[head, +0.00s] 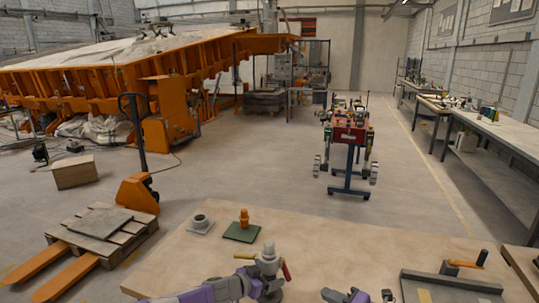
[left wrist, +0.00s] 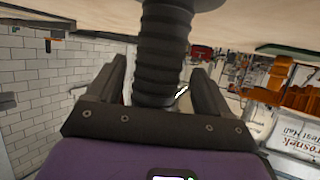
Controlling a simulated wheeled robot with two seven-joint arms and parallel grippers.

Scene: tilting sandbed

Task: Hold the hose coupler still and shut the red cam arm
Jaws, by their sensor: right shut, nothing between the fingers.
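The grey hose coupler (head: 268,262) stands upright near the table's front edge. Its red cam arm (head: 286,272) slants down on its right side, and an orange arm (head: 244,256) sticks out to the left. My left gripper (head: 264,289) is low beside the coupler. In the left wrist view, the dark ribbed hose (left wrist: 162,55) passes between the fingers of this gripper (left wrist: 158,75), with visible gaps beside it, so it looks open around the hose. My right gripper (head: 358,296) is shut and empty at the bottom edge, right of the coupler and apart from it.
On the table (head: 350,250), a grey ring fitting (head: 200,222) and an orange fitting (head: 244,220) on a green plate (head: 241,232) stand at the back left. A grey fixture with an orange-and-black handle (head: 466,264) is at the right. The tabletop behind the coupler is mostly clear.

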